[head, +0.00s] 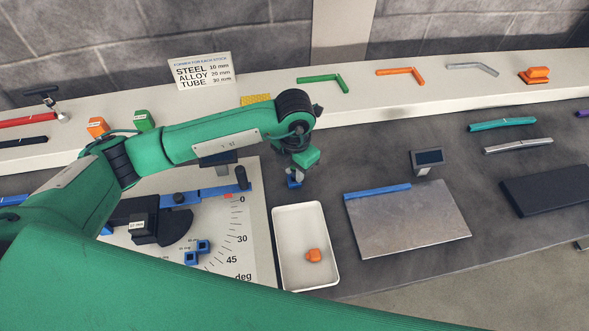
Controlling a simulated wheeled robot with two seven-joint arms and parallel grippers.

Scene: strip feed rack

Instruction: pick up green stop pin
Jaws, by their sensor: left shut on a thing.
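My left gripper (294,176) points down just above the far end of the white tray. It is small in the view, and a small blue piece (293,183) shows at its fingertips; the gripper is shut on it. I cannot make out a green stop pin for sure. A small orange piece (314,255) lies in the white tray (281,270). A green block (143,120) with a label stands on the back shelf at the left. My right gripper is out of view.
A bending plate with an angle scale (248,240) lies left of the tray, with two blue sockets (203,246) on it. A grey metal plate (425,222) and a small display (429,158) are at the right. Bent strips (322,80) lie on the back shelf.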

